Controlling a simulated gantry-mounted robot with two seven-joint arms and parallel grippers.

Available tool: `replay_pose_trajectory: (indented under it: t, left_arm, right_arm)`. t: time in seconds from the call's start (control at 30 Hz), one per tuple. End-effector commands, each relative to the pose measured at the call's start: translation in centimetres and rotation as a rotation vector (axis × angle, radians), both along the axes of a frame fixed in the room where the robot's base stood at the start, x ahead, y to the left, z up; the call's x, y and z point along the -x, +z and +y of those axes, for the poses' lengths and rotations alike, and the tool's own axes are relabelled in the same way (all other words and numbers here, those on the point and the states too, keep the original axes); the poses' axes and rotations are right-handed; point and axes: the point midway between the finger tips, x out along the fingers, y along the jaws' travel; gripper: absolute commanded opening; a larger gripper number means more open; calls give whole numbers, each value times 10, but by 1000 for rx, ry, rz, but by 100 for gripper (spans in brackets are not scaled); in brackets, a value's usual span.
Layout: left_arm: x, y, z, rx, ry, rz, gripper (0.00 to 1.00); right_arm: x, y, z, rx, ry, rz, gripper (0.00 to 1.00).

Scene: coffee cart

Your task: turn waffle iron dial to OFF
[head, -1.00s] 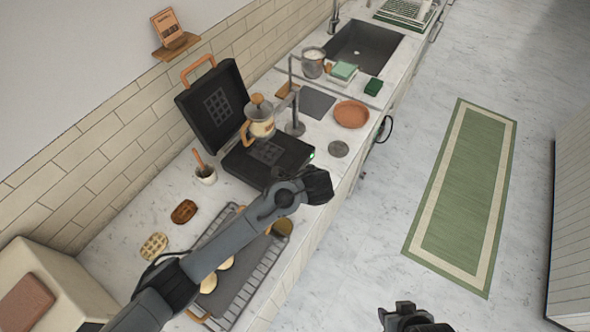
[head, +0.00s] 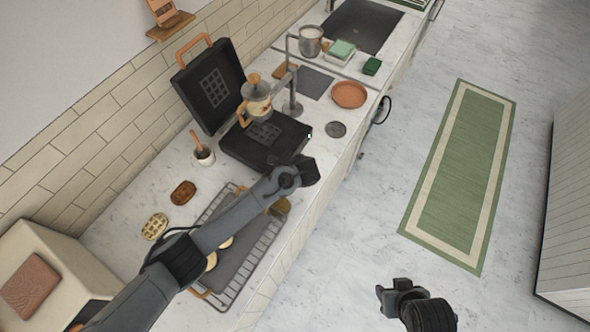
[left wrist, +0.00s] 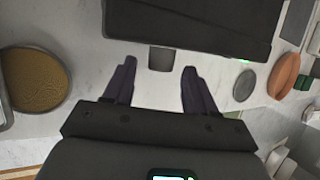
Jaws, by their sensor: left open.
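The waffle iron (head: 285,148) stands open on the counter, its black lid (head: 205,88) raised. In the left wrist view its dark base (left wrist: 190,22) fills the top. A small dark grey block (left wrist: 161,58), which looks like the dial, juts from the base's front edge; no markings are readable. A green light (left wrist: 246,61) shows to its right. My left gripper (head: 310,170) is in front of the base. In the left wrist view its fingers (left wrist: 156,76) are open, with the block between and slightly beyond them, apparently untouched. My right gripper (head: 392,290) hangs over the floor; its jaw state is unclear.
A French press (head: 257,98) and a tap stand close by the iron. An orange plate (head: 348,94) and a sink (head: 365,25) are farther along. The floor is open.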

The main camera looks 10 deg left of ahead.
Motion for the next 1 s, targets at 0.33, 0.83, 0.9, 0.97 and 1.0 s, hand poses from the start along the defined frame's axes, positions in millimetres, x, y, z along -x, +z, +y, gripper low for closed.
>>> replay_pose_trajectory:
  t: [0.33,0.83,0.9,0.97,1.0]
  left_arm:
    - [-4,-6,2,-1,0,0,56]
    - [-3,-6,2,-1,0,0,0]
    - [-3,-6,2,0,-1,-3,0]
    - [-3,-6,2,2,-1,-8,0]
    - [-3,-6,2,5,-2,-14,0]
  right_arm:
    - [0,-1,0,1,1,-2,43]
    - [0,0,-3,10,7,-3,43]
    - [0,-1,-3,10,7,-3,43]
    - [0,-1,-2,10,7,-3,43]
    - [0,-1,-2,9,6,-2,43]
